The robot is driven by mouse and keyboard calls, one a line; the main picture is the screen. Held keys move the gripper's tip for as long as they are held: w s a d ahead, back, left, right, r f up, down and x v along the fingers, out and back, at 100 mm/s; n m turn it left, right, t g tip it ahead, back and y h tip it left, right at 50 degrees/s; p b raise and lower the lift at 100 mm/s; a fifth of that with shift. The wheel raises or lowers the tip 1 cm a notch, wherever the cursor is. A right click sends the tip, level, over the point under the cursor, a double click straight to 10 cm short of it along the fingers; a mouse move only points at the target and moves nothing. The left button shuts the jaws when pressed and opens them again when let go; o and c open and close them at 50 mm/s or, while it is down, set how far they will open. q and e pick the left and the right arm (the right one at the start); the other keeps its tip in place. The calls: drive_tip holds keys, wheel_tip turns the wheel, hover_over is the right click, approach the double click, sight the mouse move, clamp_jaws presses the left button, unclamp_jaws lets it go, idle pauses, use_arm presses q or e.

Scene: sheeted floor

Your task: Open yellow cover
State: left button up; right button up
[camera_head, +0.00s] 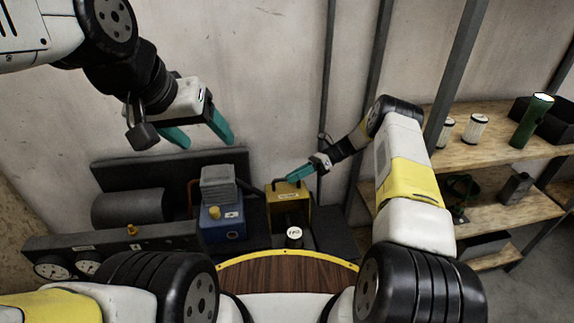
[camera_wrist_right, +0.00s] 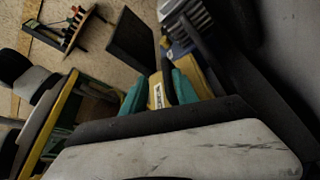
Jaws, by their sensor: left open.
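The yellow cover (camera_head: 291,204) is a boxy yellow housing with a label and a dark front, standing upright right of a blue unit. A dark bar runs at its upper edge. My right gripper (camera_head: 290,178) is just above its top. In the right wrist view, the teal fingers of this gripper (camera_wrist_right: 158,91) stand apart, with yellow surface, a label (camera_wrist_right: 157,95) and a dark bar showing between them. I cannot tell whether they touch the cover. My left gripper (camera_head: 209,142) is open and empty, raised at upper left above the equipment.
The blue unit (camera_head: 222,229) with a grey ribbed top stands beside the cover. A dark cylinder (camera_head: 128,208) and round gauges (camera_head: 53,266) are at left. Wooden shelves (camera_head: 490,150) with canisters and a green flashlight (camera_head: 531,121) stand at right. A metal post (camera_head: 458,75) rises before the shelves.

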drive_tip(key=v, duration=0.4)
drive_tip(key=shift+w+d, duration=0.15)
drive_tip(key=shift+d, duration=0.15)
drive_tip(key=shift+r, duration=0.1)
drive_tip(key=shift+r, duration=0.3)
wheel_tip(320, 180, up, 14)
drive_tip(key=s+n+t+h, duration=0.1)
drive_tip(key=s+n+h, duration=0.1)
drive_tip(key=n+h, duration=0.25)
drive_tip(key=s+d+r+n+t+h, duration=0.1)
drive_tip(key=s+r+n+t+h, duration=0.1)
drive_tip(key=s+r+n, duration=0.35)
drive_tip(key=s+d+r+n+t+h, duration=0.2)
drive_tip(key=s+r, duration=0.4)
drive_tip(key=r, duration=0.5)
drive_tip(key=s+d+r+n+t+h, duration=0.1)
drive_tip(key=s+n+t, duration=0.2)
drive_tip(key=s, duration=0.6)
drive_tip(key=s+d+r+n+t+h, duration=0.1)
drive_tip(key=s+d+r+n+t, duration=0.1)
drive_tip(key=s+n, duration=0.4)
drive_tip(key=shift+s+d+r+t, duration=0.35)
drive_tip(key=shift+s+t, duration=0.25)
drive_tip(key=shift+s, duration=1.5)
